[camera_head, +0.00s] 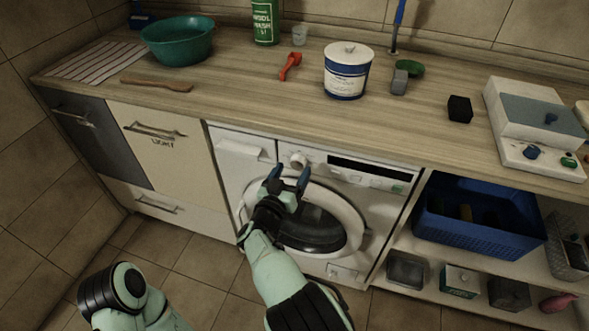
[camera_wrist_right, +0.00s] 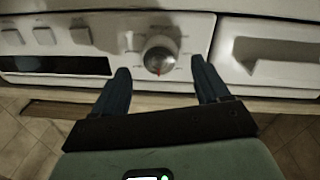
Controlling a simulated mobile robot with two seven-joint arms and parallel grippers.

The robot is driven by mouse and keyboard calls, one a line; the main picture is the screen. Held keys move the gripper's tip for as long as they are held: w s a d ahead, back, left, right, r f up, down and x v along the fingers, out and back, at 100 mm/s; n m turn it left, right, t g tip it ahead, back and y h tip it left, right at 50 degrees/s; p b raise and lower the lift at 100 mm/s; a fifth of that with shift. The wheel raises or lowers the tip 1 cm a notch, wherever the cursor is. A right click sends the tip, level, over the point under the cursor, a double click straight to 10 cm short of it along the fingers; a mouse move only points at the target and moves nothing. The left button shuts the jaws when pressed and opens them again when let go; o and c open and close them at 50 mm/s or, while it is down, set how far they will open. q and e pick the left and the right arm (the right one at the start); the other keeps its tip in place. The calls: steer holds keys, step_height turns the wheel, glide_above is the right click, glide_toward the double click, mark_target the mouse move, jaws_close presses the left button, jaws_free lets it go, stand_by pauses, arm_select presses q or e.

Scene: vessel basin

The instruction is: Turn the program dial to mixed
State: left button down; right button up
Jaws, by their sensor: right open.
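The washing machine (camera_head: 330,215) stands under the counter with its round door closed. Its program dial (camera_head: 298,161) is a pale round knob on the panel, between the detergent drawer and the dark display. In the right wrist view the dial (camera_wrist_right: 159,58) has a red mark on its lower edge; the labels around it are too small to read. My right gripper (camera_head: 289,176) is open, with its blue fingers pointing at the panel. In the wrist view its fingertips (camera_wrist_right: 160,68) lie on either side of the dial and seem apart from it. My left gripper is out of view.
The detergent drawer (camera_head: 245,147) is left of the dial; the display (camera_head: 355,171) and buttons are right. The counter (camera_head: 235,100) above holds a green basin (camera_head: 178,42), a white-blue tub (camera_head: 347,72) and other items. A blue crate (camera_head: 480,235) sits on the right shelf.

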mark_target(298, 163)
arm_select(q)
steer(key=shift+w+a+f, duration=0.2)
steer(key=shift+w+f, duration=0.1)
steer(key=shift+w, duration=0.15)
arm_select(e)
steer(key=shift+x, duration=1.3)
steer(key=c, duration=1)
steer(key=shift+c, duration=0.2)
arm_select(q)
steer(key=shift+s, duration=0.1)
